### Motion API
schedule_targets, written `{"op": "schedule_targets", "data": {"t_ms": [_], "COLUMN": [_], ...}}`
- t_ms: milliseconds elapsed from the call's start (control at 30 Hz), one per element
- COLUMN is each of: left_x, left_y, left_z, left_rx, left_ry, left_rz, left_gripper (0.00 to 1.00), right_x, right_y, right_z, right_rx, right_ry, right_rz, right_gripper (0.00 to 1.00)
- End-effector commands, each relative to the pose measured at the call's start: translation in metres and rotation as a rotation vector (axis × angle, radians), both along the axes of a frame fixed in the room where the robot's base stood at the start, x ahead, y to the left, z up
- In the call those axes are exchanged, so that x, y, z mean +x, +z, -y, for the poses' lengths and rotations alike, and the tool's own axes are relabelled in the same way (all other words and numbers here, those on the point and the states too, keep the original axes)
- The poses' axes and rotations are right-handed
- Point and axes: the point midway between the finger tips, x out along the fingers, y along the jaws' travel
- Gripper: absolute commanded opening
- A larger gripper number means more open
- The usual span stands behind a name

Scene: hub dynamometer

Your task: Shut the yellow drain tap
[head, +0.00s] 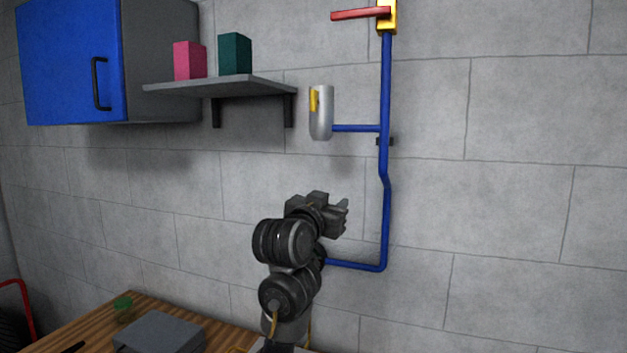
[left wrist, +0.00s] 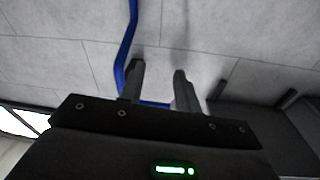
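No part is clearly recognisable as the yellow drain tap. A small upright yellow piece (head: 314,99) sits on the front of a silver cylinder (head: 324,122), which joins the blue pipe (head: 386,80) by a short branch. A yellow valve body (head: 387,17) with a red lever (head: 360,14) pointing left is at the top of the pipe. My left gripper (head: 345,216) is below the cylinder, left of the pipe, apart from both. The left wrist view shows its two fingers (left wrist: 159,75) apart and empty. My arm hides the left end of the lower pipe branch. My right gripper is out of view.
A grey shelf (head: 220,87) with a pink box (head: 189,61) and a dark green box (head: 235,54) juts out left of the cylinder. A blue-doored cabinet (head: 70,60) hangs farther left. A wooden bench (head: 75,327) carries a grey box (head: 160,333). The wall right of the pipe is clear.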

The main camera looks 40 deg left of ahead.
Motion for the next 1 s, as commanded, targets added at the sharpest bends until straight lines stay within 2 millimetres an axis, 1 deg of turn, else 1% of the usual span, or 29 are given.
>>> {"op": "schedule_targets", "data": {"t_ms": [33,100,200,300,400,467,667,767,833,1000], "left_x": [-0.013,-0.031,-0.053,-0.069,-0.076,-0.078,-0.072,-0.062,-0.052,-0.031], "left_y": [0.044,0.088,0.133,0.158,0.169,0.171,0.175,0.18,0.183,0.191], "left_z": [-0.008,-0.016,-0.025,-0.03,-0.032,-0.033,-0.034,-0.037,-0.039,-0.046], "left_rx": [-0.002,-0.006,-0.011,-0.016,-0.017,-0.018,-0.022,-0.025,-0.027,-0.026], "left_ry": [0.013,0.027,0.04,0.048,0.052,0.052,0.049,0.047,0.046,0.046], "left_rz": [0.081,0.166,0.257,0.313,0.337,0.341,0.343,0.342,0.339,0.341], "left_gripper": [0.33,0.33,0.33,0.33,0.33,0.33,0.33,0.33,0.33,0.33], "right_x": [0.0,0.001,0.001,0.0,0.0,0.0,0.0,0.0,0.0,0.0], "right_y": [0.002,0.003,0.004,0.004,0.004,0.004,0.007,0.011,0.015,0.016], "right_z": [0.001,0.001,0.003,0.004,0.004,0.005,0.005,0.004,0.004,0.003], "right_rx": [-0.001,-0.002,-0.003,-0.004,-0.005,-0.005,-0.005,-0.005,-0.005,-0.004], "right_ry": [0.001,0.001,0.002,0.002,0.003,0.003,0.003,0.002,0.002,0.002], "right_rz": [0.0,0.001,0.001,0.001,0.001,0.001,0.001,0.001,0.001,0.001], "right_gripper": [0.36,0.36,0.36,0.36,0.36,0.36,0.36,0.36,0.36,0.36]}}
